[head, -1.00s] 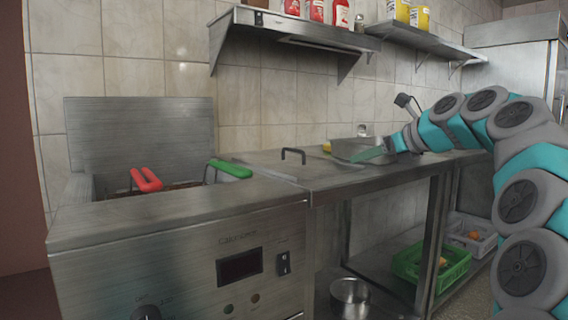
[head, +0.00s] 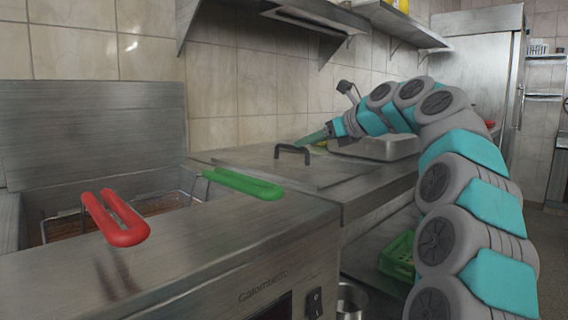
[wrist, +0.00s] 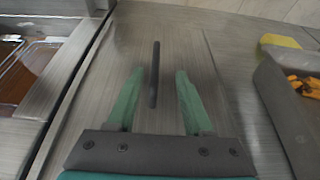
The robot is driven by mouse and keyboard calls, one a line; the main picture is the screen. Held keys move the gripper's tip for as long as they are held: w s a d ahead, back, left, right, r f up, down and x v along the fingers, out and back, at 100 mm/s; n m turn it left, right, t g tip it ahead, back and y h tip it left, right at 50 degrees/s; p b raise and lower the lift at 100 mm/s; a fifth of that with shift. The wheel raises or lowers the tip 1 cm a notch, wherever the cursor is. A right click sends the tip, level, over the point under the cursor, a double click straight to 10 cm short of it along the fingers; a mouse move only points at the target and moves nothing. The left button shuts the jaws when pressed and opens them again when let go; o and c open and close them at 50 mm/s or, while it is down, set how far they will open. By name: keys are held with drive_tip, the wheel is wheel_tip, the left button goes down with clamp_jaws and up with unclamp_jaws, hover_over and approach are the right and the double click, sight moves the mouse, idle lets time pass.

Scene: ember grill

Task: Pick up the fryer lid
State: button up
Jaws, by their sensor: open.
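The fryer lid (head: 330,168) is a flat steel plate lying on the counter just right of the fryer. Its dark bar handle (head: 292,151) stands up from it in the head view. In the wrist view the handle (wrist: 155,74) lies lengthwise between and beyond the green fingers, over the lid's steel surface (wrist: 185,50). My gripper (wrist: 156,80) is open and empty, its fingers on either side of the handle's line. In the head view my gripper (head: 312,138) is near the handle, just behind and right of it. I cannot tell its exact height above the lid.
The fryer holds baskets with a red handle (head: 116,217) and a green handle (head: 243,183) sticking out over its front. A metal pan (wrist: 290,100) with orange food stands to the right, beside a yellow item (wrist: 280,41). A shelf (head: 300,14) hangs above.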

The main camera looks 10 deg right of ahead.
sight(291, 147)
drive_tip(key=shift+a+b+x, duration=0.15)
drive_tip(key=shift+b+x, duration=0.2)
drive_tip(key=shift+x, duration=1.3)
drive_tip(key=shift+a+b+x, duration=0.15)
drive_tip(key=shift+b+x, duration=0.15)
drive_tip(key=shift+x, duration=1.35)
drive_tip(key=shift+s+r, duration=0.1)
drive_tip(key=shift+s, duration=0.05)
drive_tip(key=shift+c, duration=0.3)
clamp_jaws()
